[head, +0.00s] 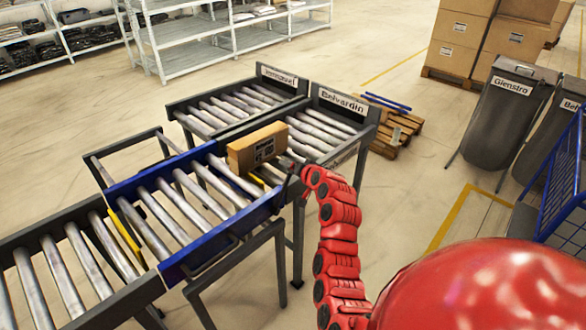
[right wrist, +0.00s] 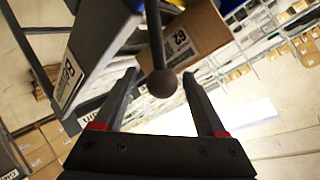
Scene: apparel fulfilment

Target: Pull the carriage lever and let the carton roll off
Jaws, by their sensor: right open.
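The brown carton (head: 257,147) sits on rollers at the far end of the blue carriage (head: 190,225), by the mouth of the Belvardin lane. It also shows in the right wrist view (right wrist: 195,28). The carriage lever (right wrist: 162,83), a dark rod with a round knob, stands between the fingers of my right gripper (right wrist: 158,78). The fingers are open, with gaps on both sides of the knob. In the head view my right gripper (head: 290,183) is small and dark at the carriage's right side, and the lever is hard to make out. My left gripper is not in view.
Two roller lanes lie beyond the carriage, with the Belvardin sign (head: 342,101) on the right one. A feed conveyor (head: 60,270) is at the near left. Grey bins (head: 490,125), a pallet (head: 397,130) and a blue cage (head: 570,180) stand to the right.

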